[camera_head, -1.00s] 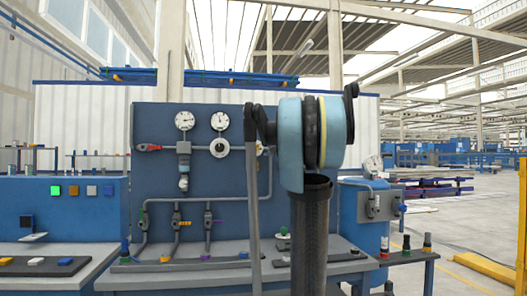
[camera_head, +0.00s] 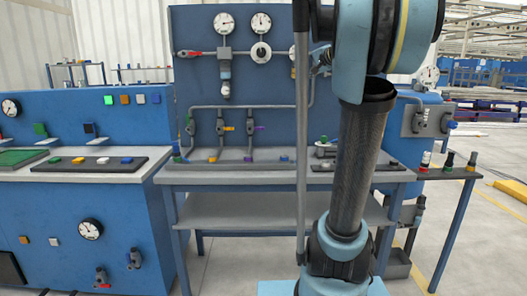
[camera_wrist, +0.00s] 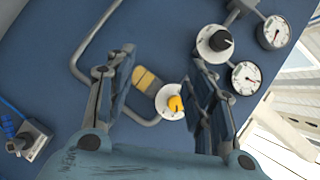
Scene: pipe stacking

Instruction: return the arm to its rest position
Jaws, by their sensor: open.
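My gripper (camera_wrist: 163,72) shows in the wrist view with its two fingers spread apart and nothing between them. It faces the blue panel (camera_wrist: 65,30), which carries pipework, a round fitting with a yellow knob (camera_wrist: 173,103) and a fitting with a black knob (camera_wrist: 218,42). Whether the fingers touch any of these cannot be told. In the head view my arm (camera_head: 362,150) stands upright in front of the workbench (camera_head: 235,176) and hides part of its right side. I cannot make out the gripper clearly in the head view.
Two gauges (camera_head: 224,22) (camera_head: 261,22) sit high on the panel. A blue console (camera_head: 95,205) with buttons stands at the left. At the right are a blue unit with a grey fitting (camera_head: 428,121) and a narrow side table (camera_head: 447,173). Open floor (camera_head: 488,240) lies at the far right.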

